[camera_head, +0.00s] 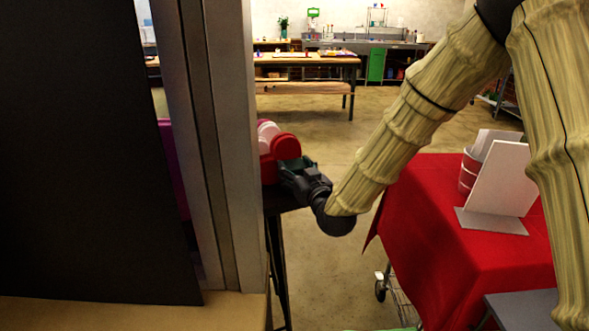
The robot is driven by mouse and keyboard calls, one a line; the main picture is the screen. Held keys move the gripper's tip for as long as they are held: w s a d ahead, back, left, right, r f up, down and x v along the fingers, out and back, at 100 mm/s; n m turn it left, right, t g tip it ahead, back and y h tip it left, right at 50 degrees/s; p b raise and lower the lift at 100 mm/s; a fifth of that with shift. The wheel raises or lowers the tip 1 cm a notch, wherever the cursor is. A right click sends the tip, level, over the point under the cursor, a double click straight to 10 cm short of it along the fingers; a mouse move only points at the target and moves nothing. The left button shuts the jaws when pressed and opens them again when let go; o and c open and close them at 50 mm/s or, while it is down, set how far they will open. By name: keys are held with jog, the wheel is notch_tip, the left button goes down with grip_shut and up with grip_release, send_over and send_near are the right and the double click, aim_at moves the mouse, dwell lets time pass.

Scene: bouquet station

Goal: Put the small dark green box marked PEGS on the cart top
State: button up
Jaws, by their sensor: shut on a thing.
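My gripper (297,179) is at the end of my arm, left of centre, beside the red and pale rounded things. It is shut on a small dark green thing (298,163), which looks like the PEGS box. The jaws hide much of it, and I can read no lettering. It is beside a dark stand; I cannot tell whether it touches the stand. A wheeled cart with a red cloth (425,225) over its top stands to the right, apart from my gripper.
A red striped container (470,170) and a white upright board (503,178) on a grey base occupy the red-clothed top; its front left part is clear. A dark panel and a grey post (232,150) block the left. A wooden workbench (305,62) stands behind open floor.

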jog(key=shift+f, duration=0.2)
jog(key=o, duration=1.1)
jog(key=shift+c, duration=0.2)
jog(key=shift+r, duration=0.1)
jog(key=shift+r, duration=0.25)
jog(key=b+v, duration=0.2)
jog(key=v, duration=1)
jog(key=shift+f, duration=0.2)
